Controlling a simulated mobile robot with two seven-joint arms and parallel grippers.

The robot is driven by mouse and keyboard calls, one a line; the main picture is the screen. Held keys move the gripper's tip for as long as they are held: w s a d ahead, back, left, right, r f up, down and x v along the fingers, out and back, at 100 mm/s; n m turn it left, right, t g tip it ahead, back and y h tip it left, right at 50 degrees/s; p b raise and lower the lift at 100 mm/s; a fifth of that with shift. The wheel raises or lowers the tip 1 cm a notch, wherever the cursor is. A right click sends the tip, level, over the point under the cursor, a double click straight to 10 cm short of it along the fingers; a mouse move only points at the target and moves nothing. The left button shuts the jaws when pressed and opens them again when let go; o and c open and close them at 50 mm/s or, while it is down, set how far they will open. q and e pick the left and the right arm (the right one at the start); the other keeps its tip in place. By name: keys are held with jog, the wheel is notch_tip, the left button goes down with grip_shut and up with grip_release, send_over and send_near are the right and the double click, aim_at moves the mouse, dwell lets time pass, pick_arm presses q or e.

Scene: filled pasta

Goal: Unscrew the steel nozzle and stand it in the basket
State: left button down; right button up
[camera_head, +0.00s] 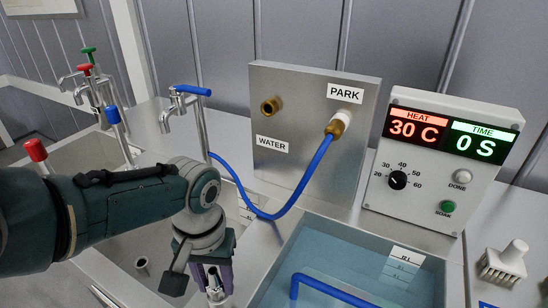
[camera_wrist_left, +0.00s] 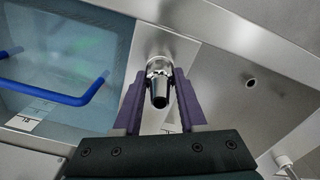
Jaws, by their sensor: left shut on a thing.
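My left gripper (camera_head: 213,283) points down at the front of the bench, between the sink and the water bath. Its purple fingers are shut on a shiny steel nozzle (camera_wrist_left: 158,68), which shows between the fingertips in the left wrist view with a dark round lower part. Whether the nozzle is still screwed to anything is hidden. A blue handle bar (camera_head: 338,290) crosses the water bath (camera_head: 350,250); it also shows in the left wrist view (camera_wrist_left: 55,92). I cannot make out the basket itself clearly. My right gripper is not in view.
A steel panel (camera_head: 300,100) marked WATER and PARK stands behind, with a blue hose (camera_head: 300,190) on its PARK fitting. A control box (camera_head: 440,160) reads 30 C and 0 S. Several taps stand left.

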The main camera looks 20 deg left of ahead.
pick_arm(q)
jog(key=shift+n, duration=1.2)
jog(key=shift+c, duration=1.9)
grip_release()
